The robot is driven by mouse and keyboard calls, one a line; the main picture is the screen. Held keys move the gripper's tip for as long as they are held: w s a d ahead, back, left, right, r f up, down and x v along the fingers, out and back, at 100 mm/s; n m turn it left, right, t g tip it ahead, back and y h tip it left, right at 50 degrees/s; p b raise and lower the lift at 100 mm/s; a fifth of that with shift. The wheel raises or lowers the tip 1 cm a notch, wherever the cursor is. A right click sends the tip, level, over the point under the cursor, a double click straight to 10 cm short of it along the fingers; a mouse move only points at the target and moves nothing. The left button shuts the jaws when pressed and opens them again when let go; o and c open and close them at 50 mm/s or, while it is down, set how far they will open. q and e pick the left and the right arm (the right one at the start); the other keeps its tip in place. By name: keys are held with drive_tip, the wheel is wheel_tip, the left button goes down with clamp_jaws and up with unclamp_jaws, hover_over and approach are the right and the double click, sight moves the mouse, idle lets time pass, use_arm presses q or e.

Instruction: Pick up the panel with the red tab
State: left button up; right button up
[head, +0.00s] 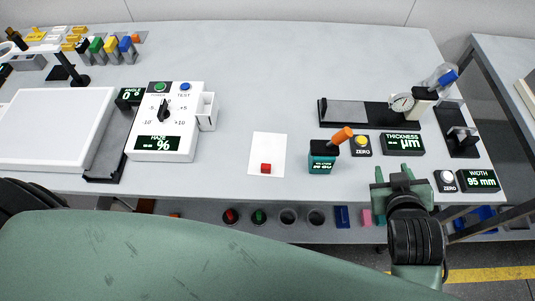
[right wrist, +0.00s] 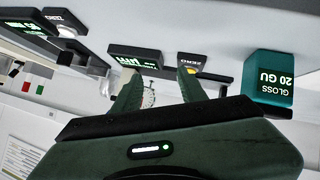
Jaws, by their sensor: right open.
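The panel (head: 268,146) is a thin white sheet with a small red tab (head: 265,168) near its front edge. It lies flat on the middle of the bench in the head view and does not show in the right wrist view. My right gripper (head: 393,174) is at the bench's front edge, to the right of the panel and apart from it. Its fingers are spread and empty, and they also show in the right wrist view (right wrist: 160,92). My left gripper is not in view.
A teal gloss meter (head: 322,158) with an orange handle stands just right of the panel. The haze meter (head: 165,123) stands left, with a white lightbox (head: 50,125) beyond it. A thickness gauge (head: 402,103) and width display (head: 479,180) are at right. Bench behind the panel is clear.

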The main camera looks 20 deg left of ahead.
drive_tip(key=w+a+r+n+t+y, duration=0.3)
drive_tip(key=a+r+n, duration=0.15)
drive_tip(key=r, duration=0.35)
drive_tip(key=w+a+r+n+t+y, duration=0.25)
drive_tip(key=a+r, duration=0.25)
drive_tip(key=r, duration=0.3)
drive_tip(key=w+a+r+n+t+y, duration=0.3)
drive_tip(key=a+r+n+t, duration=0.15)
drive_tip(key=r, duration=0.25)
drive_tip(key=s+a+r+n+g+y, duration=0.4)
drive_tip(key=s+a+n+g+y, duration=0.1)
drive_tip(key=a+n+y, duration=0.3)
drive_tip(key=s+a+r+n+g+y, duration=0.35)
drive_tip(key=a+n+g+y, duration=0.3)
drive_tip(key=n, duration=0.35)
drive_tip(key=s+a+f+n+g, duration=0.3)
drive_tip(key=s+a+n+g, duration=0.3)
drive_tip(key=n+g, duration=0.25)
drive_tip(key=n+g+h, duration=0.2)
drive_tip(key=n+h, duration=1.2)
drive_tip(key=h, duration=0.4)
approach(267, 166)
drive_tip(key=shift+x, duration=0.9)
drive_tip(key=p+x, duration=0.3)
drive_tip(key=x, duration=0.4)
drive_tip(key=shift+f, duration=0.2)
